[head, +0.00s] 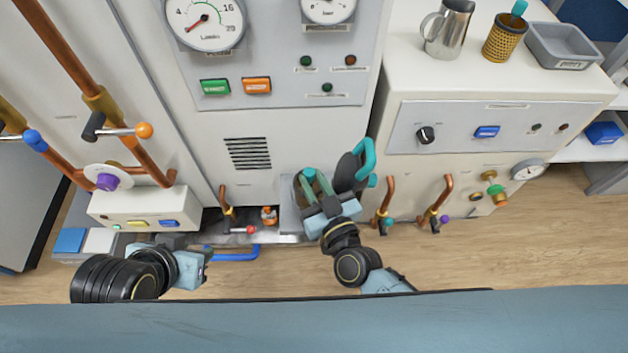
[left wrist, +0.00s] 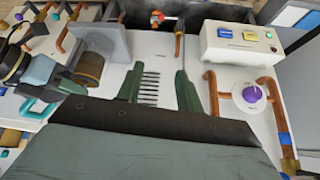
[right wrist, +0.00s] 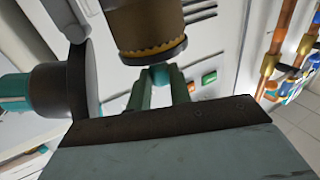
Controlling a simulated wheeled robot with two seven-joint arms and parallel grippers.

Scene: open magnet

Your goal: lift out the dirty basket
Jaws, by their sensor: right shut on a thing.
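My right gripper (head: 317,182) is shut on the teal knob (right wrist: 160,75) of the dirty basket, in front of the middle cabinet. The dirty basket (right wrist: 145,28) is a brown cylinder with a toothed golden rim in the right wrist view. It also shows as a brown cylinder in the left wrist view (left wrist: 90,66), beside a grey square plate (left wrist: 103,40). I cannot tell whether its far end is clear of the housing. A dark round lid with a teal handle (head: 366,157) is just right of the gripper. My left gripper (left wrist: 157,85) is open and empty, at lower left in the head view.
A golden mesh basket with a teal knob (head: 503,40), a steel jug (head: 449,28) and a grey tray (head: 565,45) stand on the right cabinet. Copper pipes (head: 386,205) stick out right of my right gripper. A valve box (head: 140,208) is at the left. Wooden floor lies below.

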